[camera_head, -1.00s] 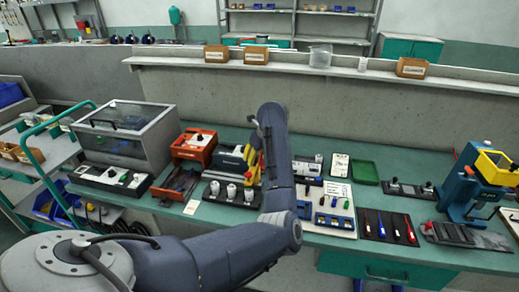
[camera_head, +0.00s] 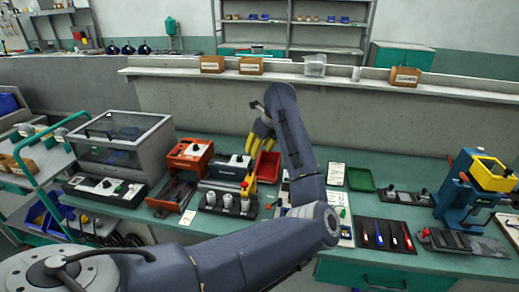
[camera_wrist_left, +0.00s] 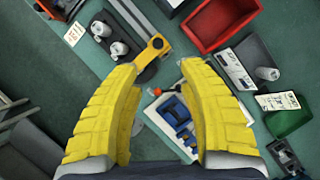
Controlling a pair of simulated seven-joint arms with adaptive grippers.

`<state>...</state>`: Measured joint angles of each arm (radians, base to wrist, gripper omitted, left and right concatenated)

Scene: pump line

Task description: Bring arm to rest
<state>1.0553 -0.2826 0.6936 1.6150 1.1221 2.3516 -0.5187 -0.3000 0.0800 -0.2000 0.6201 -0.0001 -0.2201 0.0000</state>
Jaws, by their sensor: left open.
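My left arm (camera_head: 295,140) rises over the middle of the workbench, bent at the elbow. My left gripper (camera_head: 262,134) has yellow fingers, partly hidden behind the forearm in the head view. In the left wrist view the two yellow fingers (camera_wrist_left: 158,68) are spread apart with nothing between them. They hang above the bench, over the area of the blue parts (camera_wrist_left: 178,115) and the yellow-ended fixture (camera_wrist_left: 152,45). My right gripper is not in view.
A red tray (camera_head: 267,167) and a green tray (camera_head: 360,179) lie on the bench. A clear-lidded box (camera_head: 122,135) stands left, a blue and yellow press (camera_head: 470,190) right. A dark mat with pens (camera_head: 385,235) lies at the front. A shelf ledge (camera_head: 330,80) runs behind.

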